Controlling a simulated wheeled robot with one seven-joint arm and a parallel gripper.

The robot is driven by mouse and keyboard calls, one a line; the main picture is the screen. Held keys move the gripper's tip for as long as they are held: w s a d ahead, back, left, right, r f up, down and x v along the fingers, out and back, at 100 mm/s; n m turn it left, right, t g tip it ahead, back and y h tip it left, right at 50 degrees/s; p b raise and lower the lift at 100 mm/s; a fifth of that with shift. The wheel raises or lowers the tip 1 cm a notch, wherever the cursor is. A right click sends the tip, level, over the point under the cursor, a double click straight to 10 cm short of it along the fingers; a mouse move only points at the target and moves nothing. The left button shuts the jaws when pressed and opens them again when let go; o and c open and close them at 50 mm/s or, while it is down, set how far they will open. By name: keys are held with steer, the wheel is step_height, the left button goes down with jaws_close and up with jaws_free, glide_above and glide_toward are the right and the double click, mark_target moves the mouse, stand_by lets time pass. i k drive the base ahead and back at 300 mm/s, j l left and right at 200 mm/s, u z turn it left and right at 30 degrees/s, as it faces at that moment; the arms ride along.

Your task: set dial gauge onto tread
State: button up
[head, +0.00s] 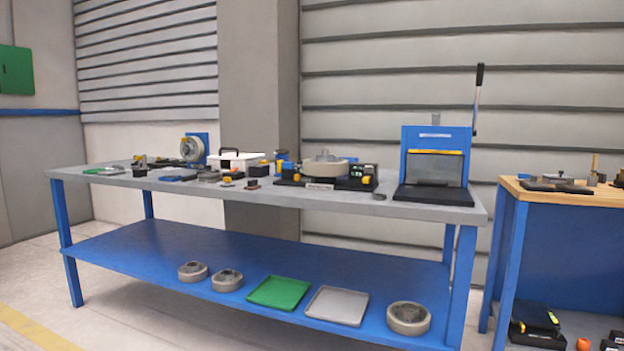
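A beige wheel (325,170) lies flat on a dark fixture (352,183) near the middle of the grey bench top; its rim probably carries the tread. Another wheel (192,149) stands upright against a blue bracket (204,143) at the back left of the bench. I cannot make out the dial gauge for certain among the small dark and yellow items on the bench. My gripper is not in view.
A blue press (437,158) with an upright lever stands at the bench's right end. A white case (236,159) sits behind small parts. The blue lower shelf (160,255) holds several wheels, a green tray (279,293) and a grey tray (337,306). A wood-topped bench (560,198) stands right.

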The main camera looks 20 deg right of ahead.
mark_target(369, 176)
steer(key=i+j+u, duration=0.2)
steer(key=i+u, duration=0.3)
steer(key=i, duration=0.25)
steer(key=i+l+u, duration=0.15)
steer(key=i+u, duration=0.3)
steer(key=i, duration=0.3)
steer(key=i+z, duration=0.45)
steer(key=i+j+z, duration=0.25)
steer(key=z, duration=0.15)
steer(key=i+j+z, duration=0.3)
steer(key=z, duration=2.6)
steer(key=j, duration=0.1)
